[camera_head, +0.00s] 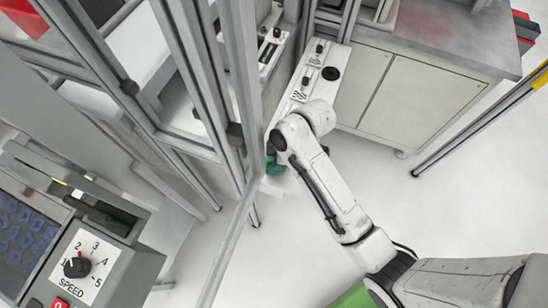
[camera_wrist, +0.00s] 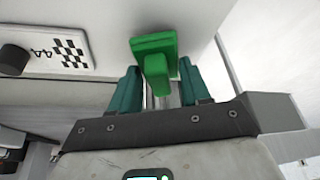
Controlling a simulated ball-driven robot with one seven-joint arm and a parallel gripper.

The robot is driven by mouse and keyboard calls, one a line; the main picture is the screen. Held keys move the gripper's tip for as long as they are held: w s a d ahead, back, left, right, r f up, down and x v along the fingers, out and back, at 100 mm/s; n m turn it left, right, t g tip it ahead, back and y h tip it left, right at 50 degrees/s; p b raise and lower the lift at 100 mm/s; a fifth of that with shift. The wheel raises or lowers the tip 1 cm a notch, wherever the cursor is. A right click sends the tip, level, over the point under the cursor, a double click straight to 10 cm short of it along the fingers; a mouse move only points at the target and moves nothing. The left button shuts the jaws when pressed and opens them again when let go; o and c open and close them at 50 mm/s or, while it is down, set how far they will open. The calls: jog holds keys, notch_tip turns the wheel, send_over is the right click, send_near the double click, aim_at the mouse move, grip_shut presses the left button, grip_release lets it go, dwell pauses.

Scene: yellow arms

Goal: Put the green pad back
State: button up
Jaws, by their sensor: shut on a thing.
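The green pad (camera_wrist: 154,46) is in the upper middle of the wrist view, a bright green block with a short stem toward me. My gripper (camera_wrist: 160,82) has two dark teal fingers, one on each side of the stem, and is shut on it. The pad's face overlaps the edge of a white surface (camera_wrist: 110,12); I cannot tell if it touches it. In the head view my gripper (camera_head: 271,163) is a small green patch beyond my white arm, near the grey frame. The pad cannot be told apart from the fingers there.
A white panel (camera_head: 307,75) with black knobs and a checker mark stands beyond my arm, beside a grey cabinet (camera_head: 400,90). Grey metal posts (camera_head: 215,80) rise close left of my gripper. A speed-dial machine (camera_head: 85,265) is at lower left.

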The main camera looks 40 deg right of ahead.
jog(key=shift+f, duration=0.35)
jog(key=shift+f, duration=0.1)
jog(key=o, duration=1)
jog(key=v, duration=1.2)
jog(key=s+d+f+m+h, duration=0.1)
jog(key=s+f+m, duration=0.1)
jog(key=s+m, duration=0.2)
jog(key=s+d+f+m+g+h, duration=0.1)
jog(key=s+d+f+m, duration=0.1)
jog(key=s, duration=0.5)
jog(key=s+d+f+m+h, duration=0.1)
jog(key=s+f+m, duration=0.2)
jog(key=s+m, duration=0.2)
jog(key=shift+s+d+f+m+h, duration=0.15)
jog(key=shift+s+f+m+h, duration=0.05)
jog(key=shift+s+m+h, duration=0.25)
jog(key=shift+w, duration=0.1)
